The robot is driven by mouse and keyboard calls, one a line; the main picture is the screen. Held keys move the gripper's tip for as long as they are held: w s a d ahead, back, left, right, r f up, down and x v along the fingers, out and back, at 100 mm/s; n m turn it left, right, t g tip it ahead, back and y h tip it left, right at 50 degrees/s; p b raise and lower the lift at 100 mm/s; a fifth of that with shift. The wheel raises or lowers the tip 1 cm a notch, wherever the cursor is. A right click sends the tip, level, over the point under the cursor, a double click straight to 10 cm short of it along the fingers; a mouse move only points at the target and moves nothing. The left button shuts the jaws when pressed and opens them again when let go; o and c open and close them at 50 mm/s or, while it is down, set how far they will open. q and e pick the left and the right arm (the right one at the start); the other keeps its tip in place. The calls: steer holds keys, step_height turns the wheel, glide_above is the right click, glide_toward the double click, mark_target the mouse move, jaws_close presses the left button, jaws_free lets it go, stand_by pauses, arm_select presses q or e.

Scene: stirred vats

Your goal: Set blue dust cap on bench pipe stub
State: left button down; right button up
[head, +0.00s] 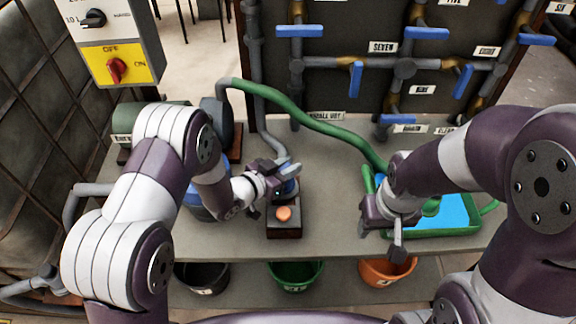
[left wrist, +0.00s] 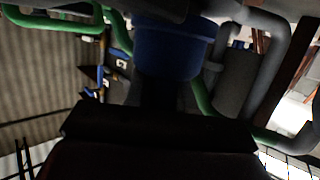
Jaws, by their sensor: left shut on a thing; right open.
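My left gripper (head: 290,172) is shut on the blue dust cap (head: 288,188), just behind a dark box with an orange button. In the left wrist view the cap (left wrist: 172,50) is a dark blue round body in front of the jaws. The gripper hides much of the cap in the head view, and I cannot tell whether the cap touches anything beneath. I cannot make out the bench pipe stub for certain; the arm or the cap may hide it. My right gripper (head: 396,236) is open and empty near the bench's front edge, beside a green tray.
The box with the orange button (head: 284,214) stands on the grey bench (head: 335,190). A green hose (head: 310,122) runs across the back to the green tray (head: 440,233) of blue liquid. Black (head: 203,278), green (head: 295,275) and orange (head: 387,271) buckets stand below the front edge.

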arm_select(q)
steer(key=shift+f+b, duration=0.4)
steer(key=shift+f, duration=0.2)
steer(key=c, duration=1.2)
jaws_free()
steer(key=shift+r, duration=0.1)
steer(key=shift+c, duration=0.2)
steer(key=shift+s+a+r+p, duration=0.15)
steer(key=shift+s+a+p, duration=0.05)
steer(key=shift+a+p, duration=0.1)
steer(key=p+v, duration=0.4)
steer(key=v, duration=0.6)
steer(key=shift+s, duration=0.15)
steer(key=shift+a, duration=0.1)
